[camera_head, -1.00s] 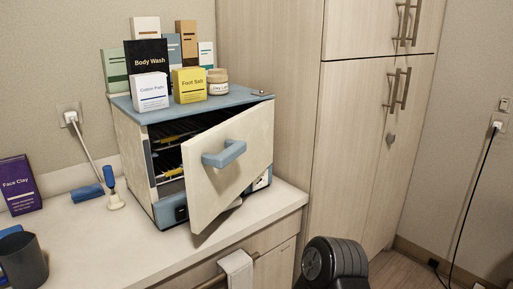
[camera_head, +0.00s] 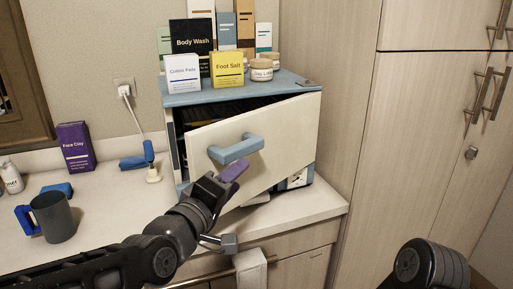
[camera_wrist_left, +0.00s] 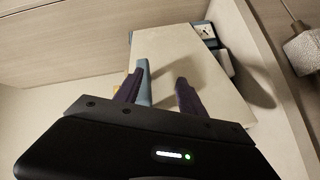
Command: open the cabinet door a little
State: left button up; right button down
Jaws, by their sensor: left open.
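The cabinet on the counter has a cream door (camera_head: 285,130) standing ajar, with a dark gap along its left side and top. Its blue handle (camera_head: 237,148) sticks out from the door front. My left gripper (camera_head: 222,178) is open just below and in front of the handle in the head view. In the left wrist view, the purple fingers (camera_wrist_left: 160,88) point at the door (camera_wrist_left: 190,62), and the blue handle (camera_wrist_left: 144,84) shows between them, close to the left finger. I cannot tell whether they touch. My right gripper is out of view; only part of that arm shows.
Several boxes and jars stand on the cabinet top (camera_head: 285,80), including a yellow Foot Salt box (camera_head: 228,70). A purple box (camera_head: 76,147) and grey mug (camera_head: 53,217) are on the counter at left. A towel (camera_head: 250,270) hangs below. Tall cupboards (camera_head: 375,150) stand right.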

aim_at(242, 150)
pick_arm(q)
jog(key=a+r+n, duration=0.1)
jog(key=a+r, duration=0.1)
jog(key=r, duration=0.1)
jog(key=shift+s+n+t, duration=0.1)
jog(key=shift+n+t, duration=0.3)
jog(key=shift+d+n, duration=0.2)
jog(key=shift+n, duration=0.8)
jog(key=shift+a+n, duration=0.15)
jog(key=shift+n, duration=0.15)
jog(key=shift+w, duration=0.2)
jog(key=p+x, duration=0.2)
jog(key=x, duration=0.5)
jog(key=shift+w+d, duration=0.3)
grip_shut()
